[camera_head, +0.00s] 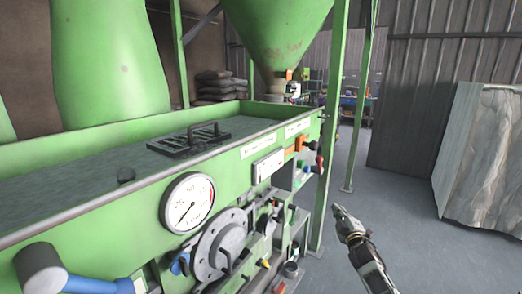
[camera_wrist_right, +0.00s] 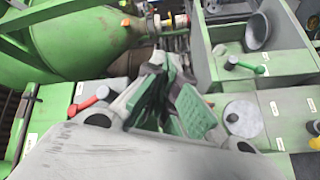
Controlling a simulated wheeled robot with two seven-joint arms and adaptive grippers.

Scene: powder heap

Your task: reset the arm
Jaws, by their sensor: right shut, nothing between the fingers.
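My right gripper (camera_head: 338,209) is at the lower right of the head view, over the grey floor beside the green machine (camera_head: 262,140). It is apart from the machine's front panel. In the right wrist view its fingers (camera_wrist_right: 165,85) point away from the camera with green pads showing. The gripper is shut and nothing is held in it. My left gripper does not show in the head view.
A pressure gauge (camera_head: 188,203) and a round flange (camera_head: 221,245) sit on the machine's front. A green hopper (camera_head: 278,35) stands above, with a green post (camera_head: 330,150) near my right gripper. A pale covered block (camera_head: 484,150) stands at right. Floor (camera_head: 400,235) between is clear.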

